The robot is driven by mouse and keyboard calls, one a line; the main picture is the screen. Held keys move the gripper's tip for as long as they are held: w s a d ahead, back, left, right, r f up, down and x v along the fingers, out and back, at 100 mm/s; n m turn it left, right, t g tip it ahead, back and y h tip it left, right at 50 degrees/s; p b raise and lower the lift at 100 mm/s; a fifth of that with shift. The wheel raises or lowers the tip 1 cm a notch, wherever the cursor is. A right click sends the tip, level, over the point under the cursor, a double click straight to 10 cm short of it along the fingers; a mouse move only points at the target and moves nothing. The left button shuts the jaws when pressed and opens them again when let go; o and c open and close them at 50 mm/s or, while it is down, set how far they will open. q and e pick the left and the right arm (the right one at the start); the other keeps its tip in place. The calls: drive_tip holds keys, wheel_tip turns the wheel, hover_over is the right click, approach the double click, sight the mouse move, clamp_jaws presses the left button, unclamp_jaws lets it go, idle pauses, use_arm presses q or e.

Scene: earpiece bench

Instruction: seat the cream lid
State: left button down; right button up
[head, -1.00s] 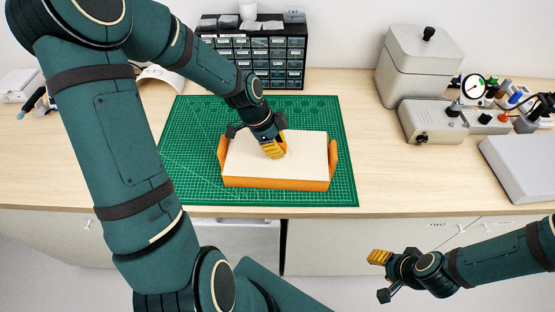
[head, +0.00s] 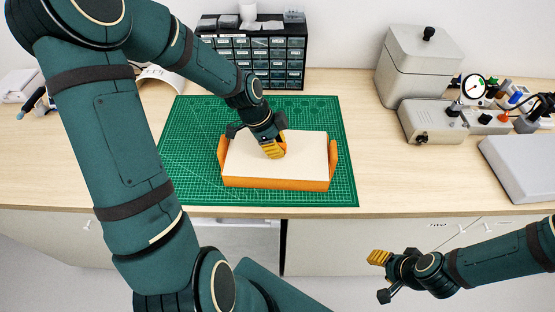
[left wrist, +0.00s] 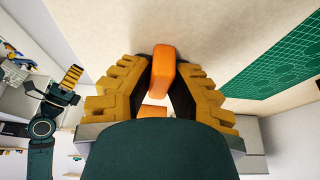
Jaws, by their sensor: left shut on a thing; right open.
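The cream lid (head: 302,155) lies broad and roughly level over an orange box (head: 275,183) on the green mat. Orange shows along the front and as raised pieces at both ends. I cannot tell whether the lid is fully down in the box. My left gripper (head: 273,150) reaches down onto the lid, left of its middle. In the left wrist view its yellow fingers close around an orange handle (left wrist: 175,72); the handle's base is partly hidden. My right gripper (head: 381,276) is open and empty, in front of the bench and away from the lid.
The green cutting mat (head: 335,115) has free room around the box. A black drawer cabinet (head: 296,62) stands behind it. A grey lidded container (head: 420,60), a control unit with a dial, and a grey slab (head: 520,165) are at the right.

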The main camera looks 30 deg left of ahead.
idle(0.4)
use_arm(q)
drive_tip(key=c, duration=0.9)
unclamp_jaws()
drive_tip(key=shift+a+r, duration=0.1)
drive_tip(key=shift+a+r, duration=0.15)
drive_tip(key=shift+r, duration=0.2)
drive_tip(key=v, duration=1.1)
drive_tip(key=shift+s, duration=0.1)
